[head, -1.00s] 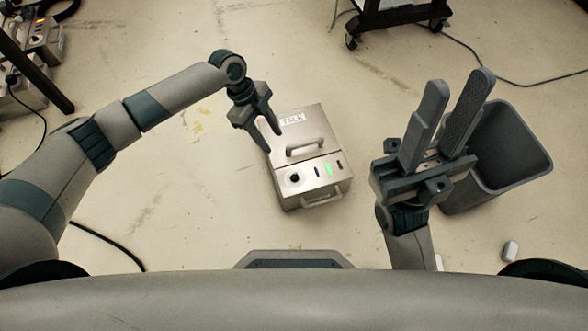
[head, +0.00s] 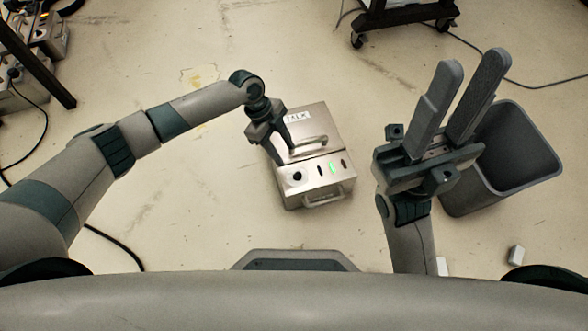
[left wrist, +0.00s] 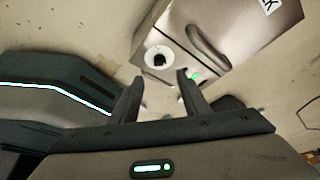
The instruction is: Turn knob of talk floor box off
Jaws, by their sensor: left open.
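The talk floor box (head: 311,120) is a metal case labelled TALK, standing on the floor in the middle of the head view. Its front panel carries a black knob (head: 297,176) at the left and a lit green light (head: 336,168). My left gripper (head: 281,155) is open above the box's left part, near the knob. In the left wrist view the knob (left wrist: 159,58) on its white disc shows beyond and between the two fingertips (left wrist: 158,80), apart from them. My right gripper (head: 470,85) is open and empty, to the right of the box.
A grey bin (head: 515,160) stands right of my right gripper. A wheeled black stand (head: 405,18) is at the top, with a cable on the floor. Other boxes (head: 35,75) are at the upper left. Small white blocks (head: 515,254) lie at the lower right.

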